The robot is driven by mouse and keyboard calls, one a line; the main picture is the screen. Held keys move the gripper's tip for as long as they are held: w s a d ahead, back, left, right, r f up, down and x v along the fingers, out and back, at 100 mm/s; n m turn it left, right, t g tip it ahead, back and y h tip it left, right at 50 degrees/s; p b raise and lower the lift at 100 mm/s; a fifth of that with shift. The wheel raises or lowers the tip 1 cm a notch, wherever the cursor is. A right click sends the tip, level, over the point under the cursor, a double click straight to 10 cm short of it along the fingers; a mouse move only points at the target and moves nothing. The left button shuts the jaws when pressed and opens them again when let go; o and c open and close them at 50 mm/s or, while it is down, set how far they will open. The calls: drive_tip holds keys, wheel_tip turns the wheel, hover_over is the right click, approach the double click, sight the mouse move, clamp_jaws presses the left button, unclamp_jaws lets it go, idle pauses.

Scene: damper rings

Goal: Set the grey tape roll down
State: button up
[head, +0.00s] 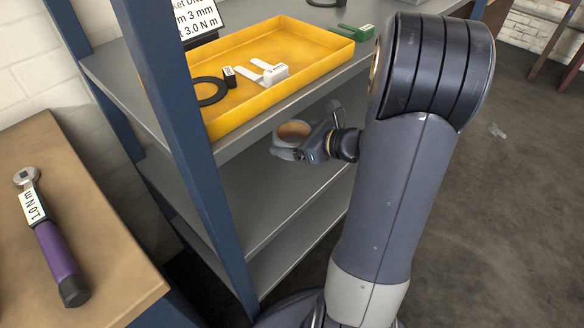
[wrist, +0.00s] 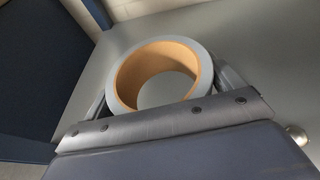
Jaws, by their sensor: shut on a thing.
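The grey tape roll (wrist: 207,75) has a tan cardboard core and sits between the two fingers of my gripper (wrist: 165,88) in the wrist view. The fingers press on its outer sides. In the head view the roll (head: 293,133) is at the end of my gripper (head: 290,150), inside the shelf unit, below the shelf with the yellow tray. Its core opening faces up. A grey shelf surface (wrist: 240,30) lies under the roll in the wrist view. I cannot tell whether the roll touches it.
A yellow tray (head: 305,62) with a black ring (head: 211,91) and white parts (head: 268,73) stands on the shelf above. A blue post (head: 185,130) is left of my gripper. The middle shelf (head: 250,190) looks bare. A purple-handled wrench (head: 55,250) lies on the bench at left.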

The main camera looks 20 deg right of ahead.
sight(293, 170)
wheel_tip(293, 170, down, 9)
drive_tip(key=b, duration=0.2)
drive_tip(key=shift+r+b, duration=0.2)
drive_tip(key=shift+b, duration=0.15)
drive_tip(key=shift+f, duration=0.25)
drive_tip(key=o, duration=0.6)
drive_tip(key=shift+o, duration=1.2)
drive_tip(key=shift+s+d+r, duration=0.15)
drive_tip(key=shift+r, duration=0.05)
drive_tip(key=p+v, duration=0.2)
drive_tip(key=v, duration=0.8)
drive_tip(key=shift+d+p, duration=0.2)
drive_tip(key=shift+p, duration=0.2)
